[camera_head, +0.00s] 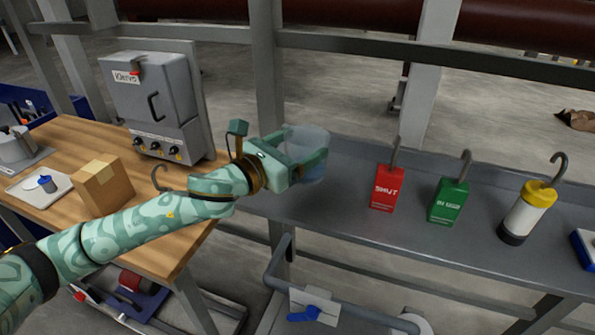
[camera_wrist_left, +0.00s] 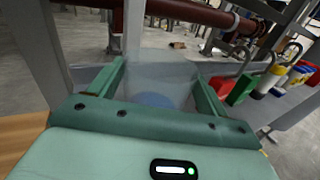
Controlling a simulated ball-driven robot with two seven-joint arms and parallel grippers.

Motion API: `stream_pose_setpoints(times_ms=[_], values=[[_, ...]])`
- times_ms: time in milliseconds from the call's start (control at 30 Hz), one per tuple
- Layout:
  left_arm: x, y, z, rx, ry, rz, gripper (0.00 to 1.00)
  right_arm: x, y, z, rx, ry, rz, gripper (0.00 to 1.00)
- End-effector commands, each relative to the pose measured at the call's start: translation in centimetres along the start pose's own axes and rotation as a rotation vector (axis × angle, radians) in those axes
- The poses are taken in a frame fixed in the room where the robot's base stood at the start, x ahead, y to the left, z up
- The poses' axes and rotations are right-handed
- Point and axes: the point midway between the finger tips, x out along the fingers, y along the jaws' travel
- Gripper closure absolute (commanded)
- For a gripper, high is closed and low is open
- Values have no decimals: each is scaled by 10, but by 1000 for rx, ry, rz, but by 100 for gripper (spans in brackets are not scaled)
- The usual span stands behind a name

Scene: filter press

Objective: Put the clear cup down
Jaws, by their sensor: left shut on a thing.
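A clear cup (camera_head: 308,145) is held between the fingers of my left gripper (camera_head: 304,167). In the head view the gripper is over the left end of the grey metal shelf (camera_head: 350,215); the gap between cup and shelf is hard to judge. The clear cup (camera_wrist_left: 155,80) also shows in the left wrist view, between the two green fingers of the left gripper (camera_wrist_left: 157,88), with a bluish round shape seen through it. The cup looks roughly upright. My right gripper is in neither view.
A red tag (camera_head: 387,188), a green tag (camera_head: 448,201) and a yellow-topped lamp (camera_head: 528,212) stand right of the cup on the shelf. A wooden table (camera_head: 70,140) with a cardboard box (camera_head: 100,185) and a grey machine (camera_head: 153,95) is left. Bare shelf lies between cup and red tag.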

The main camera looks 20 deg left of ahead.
Motion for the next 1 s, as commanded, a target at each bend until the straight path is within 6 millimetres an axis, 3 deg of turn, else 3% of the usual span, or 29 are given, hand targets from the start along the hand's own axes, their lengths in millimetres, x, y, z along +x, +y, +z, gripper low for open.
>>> stream_pose_setpoints(times_ms=[33,267,433,800,833,900,1000], values=[[2,4,-9,-1,1,1,46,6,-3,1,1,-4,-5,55],[7,15,-22,0,1,1,46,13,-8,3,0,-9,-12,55],[8,15,-54,-4,3,0,46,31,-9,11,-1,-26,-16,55],[7,14,-54,1,0,0,46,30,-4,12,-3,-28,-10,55],[7,14,-55,1,0,0,20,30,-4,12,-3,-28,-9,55],[7,14,-54,1,0,0,1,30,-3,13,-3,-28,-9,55],[7,14,-54,1,0,0,1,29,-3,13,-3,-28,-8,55]])
